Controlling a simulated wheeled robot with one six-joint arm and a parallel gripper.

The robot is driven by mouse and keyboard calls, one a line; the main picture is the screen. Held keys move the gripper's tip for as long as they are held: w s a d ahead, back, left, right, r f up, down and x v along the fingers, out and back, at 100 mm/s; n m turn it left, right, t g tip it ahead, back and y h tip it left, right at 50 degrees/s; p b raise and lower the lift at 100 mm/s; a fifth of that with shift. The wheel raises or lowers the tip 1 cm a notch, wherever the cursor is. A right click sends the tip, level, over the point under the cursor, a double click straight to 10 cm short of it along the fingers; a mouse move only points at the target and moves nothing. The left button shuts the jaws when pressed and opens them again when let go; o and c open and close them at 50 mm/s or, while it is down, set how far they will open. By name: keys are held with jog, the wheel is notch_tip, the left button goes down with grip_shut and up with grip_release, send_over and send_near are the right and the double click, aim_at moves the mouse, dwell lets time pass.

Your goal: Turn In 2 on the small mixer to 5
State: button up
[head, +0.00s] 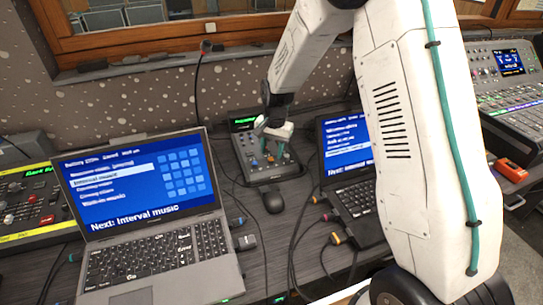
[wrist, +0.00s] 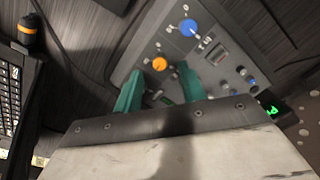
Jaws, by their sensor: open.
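The small mixer (head: 258,168) is a grey panel with a lit green display, on the desk between two laptops. In the wrist view the mixer (wrist: 217,70) shows an orange knob (wrist: 159,63), a larger blue knob (wrist: 188,27) and several small knobs. My gripper (head: 270,152) is over the mixer. In the wrist view my gripper (wrist: 160,72) is open, its two teal fingers apart, with the orange knob showing between and just past the fingertips. I cannot tell whether they touch it. Labels and scale numbers are too small to read, so I cannot tell which knob is In 2.
A laptop (head: 150,250) stands left and another (head: 350,200) right of the mixer. A black mouse (head: 272,202) lies in front of it. Cables run along the desk.

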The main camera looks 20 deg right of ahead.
aim_at(271, 159)
jog(key=shift+a+f, duration=0.1)
jog(key=shift+f, duration=1.4)
grip_shut()
jog(key=shift+n, duration=0.3)
